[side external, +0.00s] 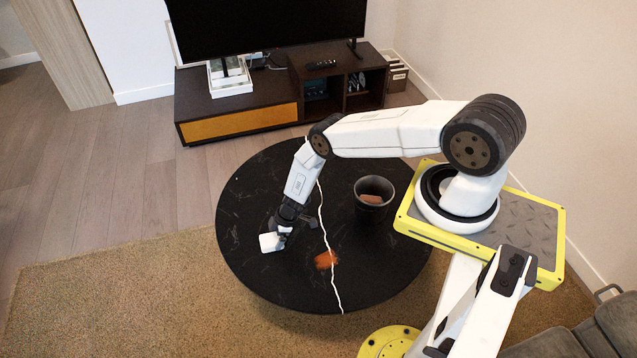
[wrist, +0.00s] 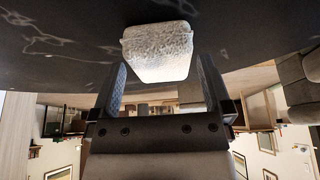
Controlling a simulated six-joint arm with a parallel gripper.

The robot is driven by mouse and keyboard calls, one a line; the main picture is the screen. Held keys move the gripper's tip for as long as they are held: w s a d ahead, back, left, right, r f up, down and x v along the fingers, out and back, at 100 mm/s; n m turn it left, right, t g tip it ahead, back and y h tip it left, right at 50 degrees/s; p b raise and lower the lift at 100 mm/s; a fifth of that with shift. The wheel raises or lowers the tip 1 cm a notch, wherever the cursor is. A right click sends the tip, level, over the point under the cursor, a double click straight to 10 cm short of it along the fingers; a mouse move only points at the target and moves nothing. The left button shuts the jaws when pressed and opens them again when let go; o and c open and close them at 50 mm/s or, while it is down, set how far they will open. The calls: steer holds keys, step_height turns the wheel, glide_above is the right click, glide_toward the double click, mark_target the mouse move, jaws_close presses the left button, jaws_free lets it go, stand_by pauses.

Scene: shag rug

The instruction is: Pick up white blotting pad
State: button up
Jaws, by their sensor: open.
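The white blotting pad (side external: 269,242) is a small pale block at the left part of the round black table (side external: 262,283). In the wrist view the pad (wrist: 158,45) has a rough white surface and sits against the dark tabletop, just ahead of and partly between my fingertips. My gripper (side external: 281,231) is low over the table, right beside the pad. In the wrist view my gripper (wrist: 162,77) is open, with a gap showing on each side of the pad. I cannot tell whether a finger touches it.
A dark cup (side external: 363,204) with something brown inside stands right of my gripper. An orange-brown item (side external: 326,260) lies nearer the front. A thin white wavy line (side external: 323,225) runs across the table between gripper and cup. The table's left and front areas look clear.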

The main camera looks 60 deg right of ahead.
mark_target(275, 238)
steer(key=shift+x, duration=0.9)
steer(key=c, duration=1)
steer(key=shift+o, duration=0.2)
steer(key=shift+w+r, duration=0.1)
steer(key=shift+r, duration=0.1)
steer(key=shift+r, duration=4.8)
